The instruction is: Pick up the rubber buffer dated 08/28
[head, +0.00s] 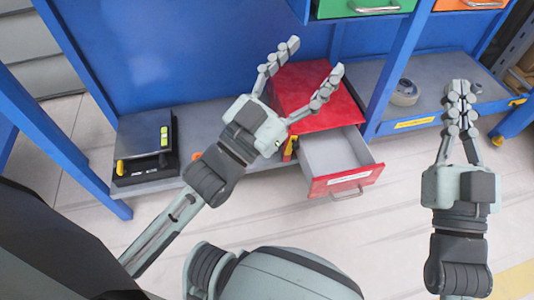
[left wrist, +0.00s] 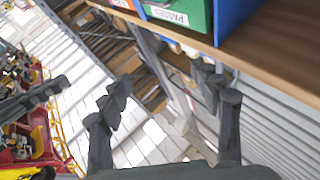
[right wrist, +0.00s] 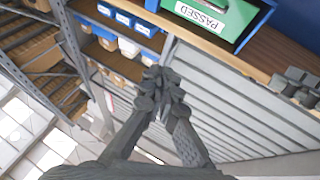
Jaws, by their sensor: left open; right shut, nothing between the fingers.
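I cannot make out a rubber buffer or the date 08/28 in any view. In the head view my left gripper (head: 315,61) is open and empty, its fingers spread over the red drawer box (head: 345,112). The box's drawer (head: 350,183) is pulled out, and its visible grey inside looks empty. Both left fingers also show apart in the left wrist view (left wrist: 168,98). My right gripper (head: 458,88) is shut and empty, off to the right in front of the lower shelf. Its closed fingers also show in the right wrist view (right wrist: 160,80).
A black case (head: 146,135) with a yellow-green item on it stands left on the low grey shelf. A roll of tape (head: 405,93) lies on the shelf at right. Blue posts (head: 395,70) frame the bench. A green PASSED bin (right wrist: 205,15) sits on a wooden top.

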